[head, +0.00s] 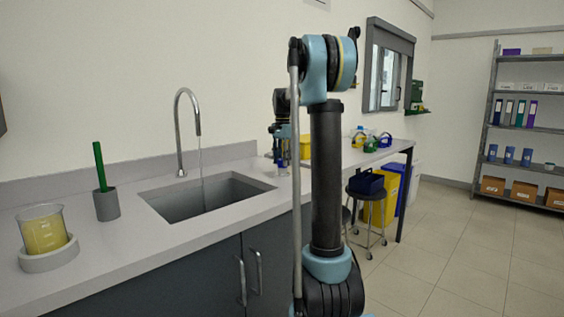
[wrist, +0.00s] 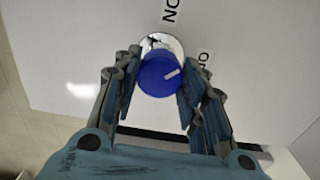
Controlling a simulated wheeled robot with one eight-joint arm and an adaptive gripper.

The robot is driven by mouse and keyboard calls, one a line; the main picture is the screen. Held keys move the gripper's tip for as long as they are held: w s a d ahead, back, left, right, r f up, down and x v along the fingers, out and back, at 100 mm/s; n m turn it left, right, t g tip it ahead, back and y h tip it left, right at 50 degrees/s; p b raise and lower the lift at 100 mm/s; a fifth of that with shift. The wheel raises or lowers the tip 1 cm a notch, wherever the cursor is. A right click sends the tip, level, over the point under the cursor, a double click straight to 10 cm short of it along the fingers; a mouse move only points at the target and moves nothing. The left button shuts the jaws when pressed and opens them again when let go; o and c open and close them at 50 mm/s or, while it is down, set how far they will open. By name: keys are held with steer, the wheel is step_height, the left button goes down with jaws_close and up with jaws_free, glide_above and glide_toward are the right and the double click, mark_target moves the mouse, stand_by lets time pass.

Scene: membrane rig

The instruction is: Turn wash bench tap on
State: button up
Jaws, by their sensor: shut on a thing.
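The tap is a tall curved metal spout (head: 180,130) behind the sink (head: 205,198) in the head view. A thin stream of water (head: 201,165) falls from its mouth into the basin. In the wrist view a round blue knob (wrist: 158,76) with a short white mark sits on a pale surface. My gripper (wrist: 162,64) is shut on the knob, one finger on each side. The white mark points to the right and slightly up. In the head view my gripper (head: 281,155) is over the counter right of the sink, partly hidden by my arm.
An "ON" label (wrist: 173,10) lies above the knob; another label (wrist: 204,58) to its right is partly hidden. A beaker of yellow liquid (head: 44,232) and a grey cup with a green stick (head: 106,204) stand left on the counter.

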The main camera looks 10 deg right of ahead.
steer(key=shift+w, duration=0.2)
steer(key=o, duration=1.1)
steer(key=shift+s, duration=0.1)
step_height(320, 180, up, 12)
steer(key=shift+f, duration=0.1)
steer(key=shift+a, duration=0.1)
